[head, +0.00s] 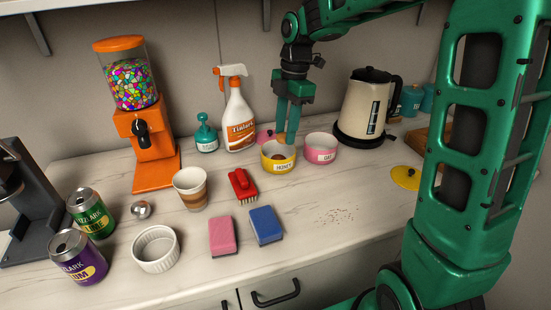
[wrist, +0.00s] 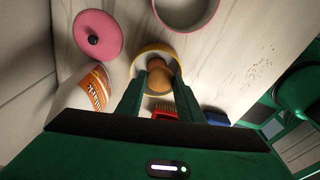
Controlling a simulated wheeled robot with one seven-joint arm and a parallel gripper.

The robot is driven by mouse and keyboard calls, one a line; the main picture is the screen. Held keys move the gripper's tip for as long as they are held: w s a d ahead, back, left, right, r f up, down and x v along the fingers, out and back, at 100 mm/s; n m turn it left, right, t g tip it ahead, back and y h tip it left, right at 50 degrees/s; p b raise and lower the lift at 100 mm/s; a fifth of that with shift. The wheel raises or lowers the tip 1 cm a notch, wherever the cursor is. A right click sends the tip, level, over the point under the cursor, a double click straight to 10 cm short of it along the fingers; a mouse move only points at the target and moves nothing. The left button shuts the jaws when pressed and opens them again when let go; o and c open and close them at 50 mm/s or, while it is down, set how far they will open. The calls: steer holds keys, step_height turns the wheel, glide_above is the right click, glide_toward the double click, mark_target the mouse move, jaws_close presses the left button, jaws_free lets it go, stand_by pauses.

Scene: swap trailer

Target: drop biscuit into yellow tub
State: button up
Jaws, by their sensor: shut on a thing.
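The yellow tub (head: 279,167) stands on the counter near the back wall, upright and without a lid, with a white label on its front. My gripper (head: 280,143) points down over it, fingertips at about its rim. The brown biscuit (wrist: 160,77) is between my fingers in the wrist view, and my gripper (wrist: 160,85) is shut on it. The biscuit lies over the tub's opening; the yellow rim (wrist: 145,53) shows around it. I cannot tell whether the biscuit touches the tub.
A pink tub (head: 321,155) stands close on the right, with a pink lid (wrist: 98,36) on the other side. A spray bottle (head: 238,118), red brush (head: 242,185) and kettle (head: 363,105) are nearby. A yellow lid (head: 405,178) lies right. Crumbs (head: 337,215) mark otherwise clear counter in front.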

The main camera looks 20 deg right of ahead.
steer(key=shift+f, duration=1.5)
steer(key=o, duration=1.1)
steer(key=shift+s, duration=0.1)
steer(key=shift+c, duration=0.2)
steer(key=shift+d, duration=0.1)
steer(key=r, duration=0.7)
steer(key=shift+w+d, duration=0.2)
steer(key=shift+d, duration=0.2)
steer(key=shift+r, duration=0.2)
